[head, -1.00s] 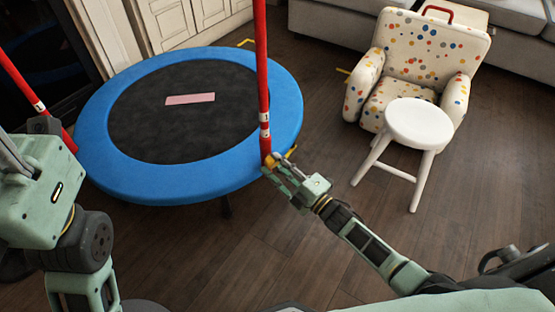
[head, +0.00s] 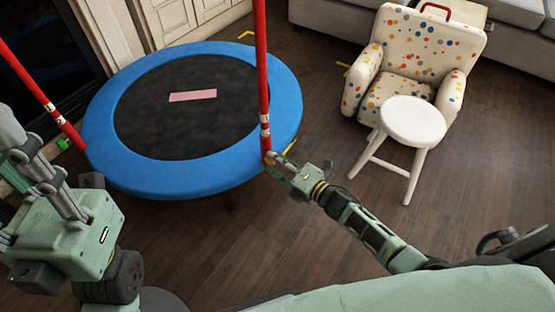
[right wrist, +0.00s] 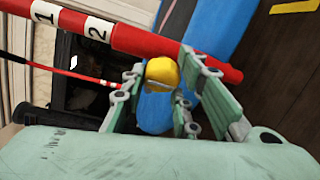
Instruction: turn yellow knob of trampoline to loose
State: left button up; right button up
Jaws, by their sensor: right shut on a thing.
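The trampoline (head: 110,165) has a blue rim, a dark mat and red posts. The yellow knob (right wrist: 162,74) sits by the red right post (head: 262,80), between my right gripper's fingers in the right wrist view. My right gripper (head: 274,160) is shut on the knob at the lower part of that post; the knob is mostly hidden by the fingers in the head view. The red post (right wrist: 130,42) crosses the right wrist view with labels 1 and 2. My left arm is at the lower left of the head view; its finger state is unclear.
A white stool (head: 412,122) and a dotted armchair (head: 425,50) stand at the right. A pink strip (head: 192,96) lies on the mat. The red left post (head: 40,95) is near my left arm. Wooden floor (head: 310,100) is clear between trampoline and stool.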

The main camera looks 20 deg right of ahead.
jog(key=shift+w+a+r, duration=0.15)
jog(key=shift+a+r, duration=0.15)
jog(key=shift+r, duration=0.2)
jog(key=o, duration=1)
jog(key=shift+c, duration=0.2)
jog(key=shift+f, duration=0.1)
jog(key=shift+f, duration=0.15)
jog(key=v, duration=1.2)
